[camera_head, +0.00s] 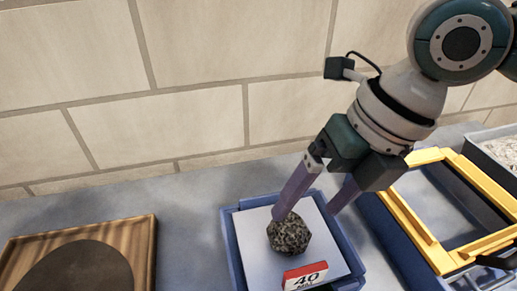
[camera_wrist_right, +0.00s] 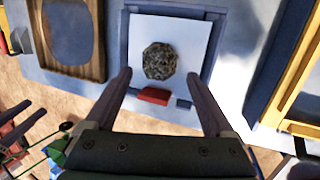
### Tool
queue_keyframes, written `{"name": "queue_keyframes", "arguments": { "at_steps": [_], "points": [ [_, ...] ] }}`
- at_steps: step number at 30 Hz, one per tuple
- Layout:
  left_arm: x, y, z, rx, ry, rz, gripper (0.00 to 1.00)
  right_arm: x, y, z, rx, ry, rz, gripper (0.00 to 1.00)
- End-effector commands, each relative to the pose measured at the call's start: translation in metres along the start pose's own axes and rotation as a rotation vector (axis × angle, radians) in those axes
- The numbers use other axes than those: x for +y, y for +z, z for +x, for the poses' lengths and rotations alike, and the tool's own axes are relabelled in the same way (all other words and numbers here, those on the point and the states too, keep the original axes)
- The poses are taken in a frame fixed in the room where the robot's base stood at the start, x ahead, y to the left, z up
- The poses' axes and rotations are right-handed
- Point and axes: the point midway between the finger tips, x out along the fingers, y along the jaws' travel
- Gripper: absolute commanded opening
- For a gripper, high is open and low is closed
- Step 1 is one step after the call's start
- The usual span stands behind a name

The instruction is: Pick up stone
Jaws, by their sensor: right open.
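A rough dark grey stone (camera_head: 289,234) rests on the pale bottom of a blue tray (camera_head: 229,238) in the head view. A red and white label marked 40 (camera_head: 305,276) stands at the tray's front. My right gripper (camera_head: 305,212) is over the tray, with its fingers spread; one fingertip overlaps the stone's upper left in the picture, and I cannot tell whether it touches. In the right wrist view the stone (camera_wrist_right: 159,61) lies ahead of and between the two open fingers (camera_wrist_right: 162,82), with nothing held.
A wooden board with a dark round recess (camera_head: 150,255) lies at the left. A yellow-framed machine part (camera_head: 425,215) stands right of the tray, with a bin of pale gravel (camera_head: 500,150) beyond. A block wall (camera_head: 180,110) closes the back. Bare table lies between board and tray.

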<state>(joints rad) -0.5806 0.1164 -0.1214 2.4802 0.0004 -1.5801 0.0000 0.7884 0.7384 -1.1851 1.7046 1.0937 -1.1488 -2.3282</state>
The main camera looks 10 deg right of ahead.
Motion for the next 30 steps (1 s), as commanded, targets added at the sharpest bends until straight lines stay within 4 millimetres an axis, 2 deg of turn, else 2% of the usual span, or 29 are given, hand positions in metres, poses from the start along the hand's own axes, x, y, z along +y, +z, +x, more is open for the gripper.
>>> {"name": "queue_keyframes", "arguments": {
  "at_steps": [5,12,21,30],
  "points": [
    [0.000,-0.001,-0.003,-0.001,-0.001,0.001,0.50,0.001,-0.002,0.017,0.003,0.000,0.002,0.88],
    [-0.001,-0.001,-0.004,-0.001,-0.003,0.003,0.50,0.001,-0.003,0.052,0.001,0.000,0.002,0.88],
    [-0.002,-0.001,-0.004,-0.002,-0.006,0.006,0.50,0.001,-0.003,0.057,0.000,-0.001,0.001,0.88],
    [-0.002,-0.001,-0.004,-0.001,-0.007,0.005,0.50,0.000,-0.003,0.057,0.000,-0.001,0.002,0.54]
  ]
}}
